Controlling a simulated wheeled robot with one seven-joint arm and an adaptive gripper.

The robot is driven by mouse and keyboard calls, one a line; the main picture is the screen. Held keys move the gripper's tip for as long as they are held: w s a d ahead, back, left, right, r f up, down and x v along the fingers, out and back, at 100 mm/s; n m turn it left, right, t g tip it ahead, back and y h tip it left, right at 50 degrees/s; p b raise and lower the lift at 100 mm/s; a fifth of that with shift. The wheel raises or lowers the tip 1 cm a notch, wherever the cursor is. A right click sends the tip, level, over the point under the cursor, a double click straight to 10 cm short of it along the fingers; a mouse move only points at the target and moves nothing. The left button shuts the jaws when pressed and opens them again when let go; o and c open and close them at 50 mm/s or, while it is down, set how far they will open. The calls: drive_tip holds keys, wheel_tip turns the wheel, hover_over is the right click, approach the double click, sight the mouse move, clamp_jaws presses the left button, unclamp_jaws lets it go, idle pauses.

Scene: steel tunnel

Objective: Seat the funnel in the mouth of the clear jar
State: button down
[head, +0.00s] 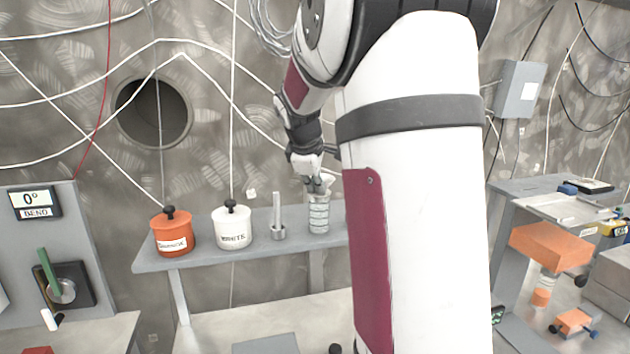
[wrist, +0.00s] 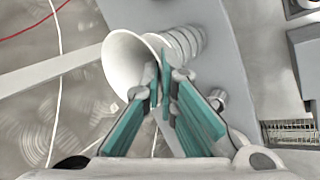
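The clear jar (head: 319,217), ringed with pale bands, stands upright on the grey shelf to the right of a small metal piece. It also shows in the wrist view (wrist: 187,41), partly behind the funnel. The white funnel (wrist: 124,62) has its wide mouth towards the wrist camera and lines up with the jar. My gripper (wrist: 160,80) has its fingertips on either side of the funnel's rim and looks shut on it. In the head view my gripper (head: 316,180) is just above the jar. Whether the spout is inside the jar's mouth is hidden.
On the shelf (head: 205,258) stand an orange lidded pot (head: 172,238), a white lidded pot (head: 232,232) and a metal cup with an upright rod (head: 278,230), close to the jar. A lever panel (head: 45,240) is at left. A cluttered bench (head: 510,187) is at right.

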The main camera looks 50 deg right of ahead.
drive_tip(key=shift+f, duration=0.15)
drive_tip(key=c, duration=1.7)
unclamp_jaws()
drive_tip(key=v, duration=1.2)
